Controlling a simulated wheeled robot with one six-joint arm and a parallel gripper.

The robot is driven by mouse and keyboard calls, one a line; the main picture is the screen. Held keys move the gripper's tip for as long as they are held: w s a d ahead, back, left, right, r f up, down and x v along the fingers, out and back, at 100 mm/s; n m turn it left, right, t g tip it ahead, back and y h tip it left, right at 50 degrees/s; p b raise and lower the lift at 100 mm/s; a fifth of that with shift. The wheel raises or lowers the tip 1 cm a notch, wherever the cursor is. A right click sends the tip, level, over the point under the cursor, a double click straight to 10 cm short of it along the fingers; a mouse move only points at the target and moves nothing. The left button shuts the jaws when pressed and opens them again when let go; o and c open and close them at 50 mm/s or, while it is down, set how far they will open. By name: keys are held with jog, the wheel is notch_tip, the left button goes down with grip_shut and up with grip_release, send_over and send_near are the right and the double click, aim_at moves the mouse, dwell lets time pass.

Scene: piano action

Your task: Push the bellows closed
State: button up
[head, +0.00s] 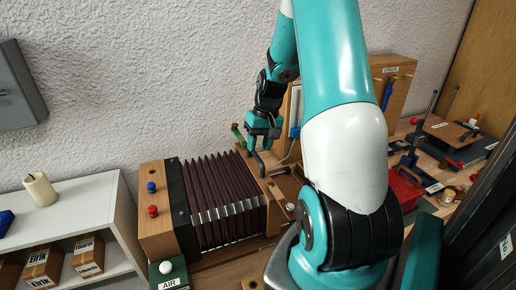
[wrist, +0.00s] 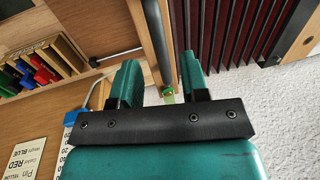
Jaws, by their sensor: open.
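The bellows (head: 222,190) have dark red pleats with metal edge strips and stand stretched out between a wooden end block (head: 155,208) at left and a wooden end board at right. The pleats also show at the top of the wrist view (wrist: 235,25). My gripper (head: 258,165) is at the right end of the bellows. A dark bar-shaped handle (wrist: 155,40) on the wooden end board (wrist: 188,25) reaches between its two fingers (wrist: 157,85) in the wrist view. The fingers stand apart. Whether either finger touches the handle I cannot tell.
A box with a white knob labelled AIR (head: 168,270) stands in front of the bellows. A white shelf (head: 85,200) with a candle is at left. The right bench holds a red box (head: 405,190) and tools. Colored blocks (wrist: 38,65) lie in a wooden rack.

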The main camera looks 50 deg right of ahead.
jog(key=shift+w+a+f, duration=0.1)
jog(key=shift+a+f, duration=0.05)
jog(key=shift+f, duration=0.55)
jog(key=shift+w+a+f, duration=0.1)
jog(key=shift+f, duration=0.55)
